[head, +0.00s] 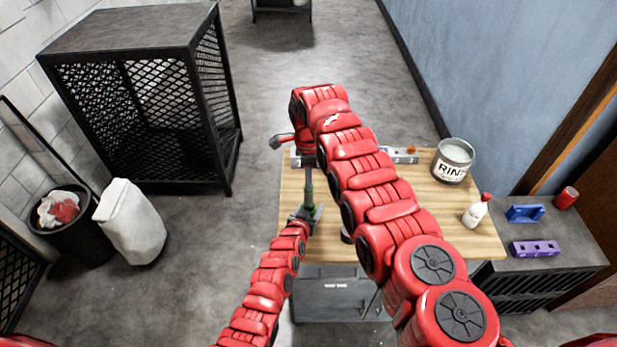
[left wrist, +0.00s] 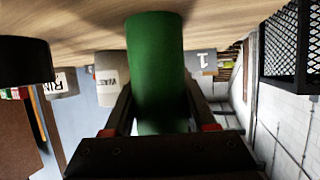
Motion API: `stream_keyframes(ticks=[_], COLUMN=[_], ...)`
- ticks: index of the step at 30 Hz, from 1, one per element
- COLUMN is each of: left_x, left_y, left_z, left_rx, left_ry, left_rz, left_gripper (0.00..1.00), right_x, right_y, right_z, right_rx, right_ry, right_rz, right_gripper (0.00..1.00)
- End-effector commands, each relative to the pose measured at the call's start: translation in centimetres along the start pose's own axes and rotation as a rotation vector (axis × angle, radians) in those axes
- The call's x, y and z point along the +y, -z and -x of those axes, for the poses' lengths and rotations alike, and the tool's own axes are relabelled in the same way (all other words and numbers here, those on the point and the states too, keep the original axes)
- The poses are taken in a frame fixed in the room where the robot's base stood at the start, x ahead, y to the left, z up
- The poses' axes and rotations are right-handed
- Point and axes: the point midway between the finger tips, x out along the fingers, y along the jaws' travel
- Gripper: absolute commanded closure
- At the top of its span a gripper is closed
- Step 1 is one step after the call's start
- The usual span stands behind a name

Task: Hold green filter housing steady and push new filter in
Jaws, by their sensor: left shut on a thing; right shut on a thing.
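The green filter housing (left wrist: 155,70) stands large between my left gripper's two fingers in the left wrist view. In the head view only a small part of the green housing (head: 307,190) shows, at the table's left side. My left gripper (head: 306,212) is shut on it from the near side. My right gripper (head: 305,160) is directly above, shut on a thin grey piece (head: 309,177), which appears to be the new filter. This piece points down toward the housing. How far it is inside the housing cannot be told.
On the wooden table (head: 430,225), a RINSE bucket (head: 453,162) and a white bottle (head: 476,211) stand right. A WASTE container (left wrist: 112,78) and black round thing (left wrist: 22,62) show in the wrist view. My right arm hides the table's middle. A black mesh cage (head: 140,110) stands left.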

Motion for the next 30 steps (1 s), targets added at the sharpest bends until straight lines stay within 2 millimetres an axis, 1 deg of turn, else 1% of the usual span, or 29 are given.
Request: stream_keyframes(ticks=[11,30], left_x=[0.0,0.0], left_y=[0.1,0.1], left_z=[0.0,0.0], left_rx=[0.002,0.001], left_ry=[0.0,0.0], left_rz=[0.0,0.0], left_gripper=[1.0,1.0], right_x=[0.0,0.0], right_y=[0.0,-0.1], right_z=[-0.1,-1.0], right_rx=[0.0,0.0], right_ry=[0.0,0.001], right_rz=[0.0,0.001], right_gripper=[1.0,1.0])
